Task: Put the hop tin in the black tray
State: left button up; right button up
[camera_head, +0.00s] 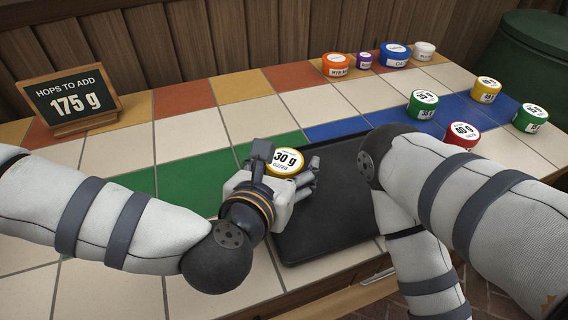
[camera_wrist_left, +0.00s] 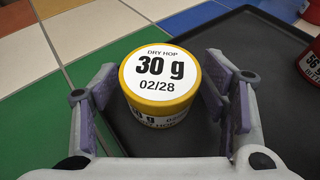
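The hop tin is a yellow tin with a white lid label reading 30 g and 02/28 (camera_head: 284,159).
A red tin (camera_wrist_left: 311,62) marked 56 appears at the right edge of the wrist view, over the tray. Green (camera_head: 422,104), yellow (camera_head: 486,90) and red (camera_head: 462,135) tins stand at the right. Several more tins stand at the back. A sign (camera_head: 68,100) reads 175 g.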

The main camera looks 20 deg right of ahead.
pick_arm(q)
jog(key=shift+r, duration=0.35)
jog(key=p+v, duration=0.1)
jog(key=v, duration=1)
jog(key=shift+p, duration=0.4)
jog(key=shift+s+a+r, duration=0.1)
jog(key=shift+s+a, duration=0.1)
jog(key=shift+s, duration=0.05)
jog(key=shift+s+a, duration=0.1)
jog(key=shift+s, duration=0.05)
pick_arm(e)
jog(key=shift+w+r+t, duration=0.4)
jog(key=shift+w+r, duration=0.45)
jog(key=shift+r, duration=0.2)
